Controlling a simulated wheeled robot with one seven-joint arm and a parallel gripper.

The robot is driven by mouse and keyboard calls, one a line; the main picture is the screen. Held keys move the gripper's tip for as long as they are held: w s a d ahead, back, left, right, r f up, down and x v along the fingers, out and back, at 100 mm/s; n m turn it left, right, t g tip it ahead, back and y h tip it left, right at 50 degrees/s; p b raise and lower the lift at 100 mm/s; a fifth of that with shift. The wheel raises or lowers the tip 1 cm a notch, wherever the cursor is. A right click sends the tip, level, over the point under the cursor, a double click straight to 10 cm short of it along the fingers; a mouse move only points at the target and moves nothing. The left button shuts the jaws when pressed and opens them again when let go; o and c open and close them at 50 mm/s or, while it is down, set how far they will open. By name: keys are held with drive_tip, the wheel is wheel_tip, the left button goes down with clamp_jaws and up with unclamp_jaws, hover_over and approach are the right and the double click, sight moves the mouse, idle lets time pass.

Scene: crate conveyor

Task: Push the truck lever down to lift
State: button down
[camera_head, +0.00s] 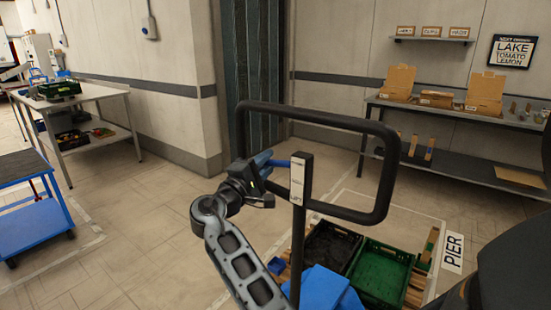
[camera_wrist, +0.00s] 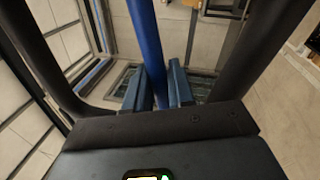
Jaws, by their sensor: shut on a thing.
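The truck's dark looped handle (camera_head: 330,117) stands in the middle of the head view, with an upright post (camera_head: 301,230) bearing a small white label. The blue lever (camera_head: 279,163) sticks out to the left from near the top of this post, roughly level. My gripper (camera_head: 264,164) is at the lever's left end, shut on it. In the wrist view the lever (camera_wrist: 146,40) shows as a blue bar running between my two fingers (camera_wrist: 160,88). The fingers hide part of the lever.
Black (camera_head: 330,246) and green (camera_head: 381,272) crates and a blue item (camera_head: 325,290) lie low behind the post. A shelf table (camera_head: 460,115) stands at the right wall, a work table (camera_head: 75,100) and blue cart (camera_head: 30,225) at left.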

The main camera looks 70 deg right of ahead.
drive_tip(key=shift+f+n, duration=0.15)
drive_tip(key=shift+n, duration=0.25)
drive_tip(key=shift+s+f+n+t+p, duration=0.2)
drive_tip(key=shift+f+n+t+p, duration=0.1)
drive_tip(key=shift+f+n+p, duration=0.35)
drive_tip(key=shift+r, duration=0.1)
drive_tip(key=c, duration=1.1)
unclamp_jaws()
drive_tip(key=shift+b, duration=0.35)
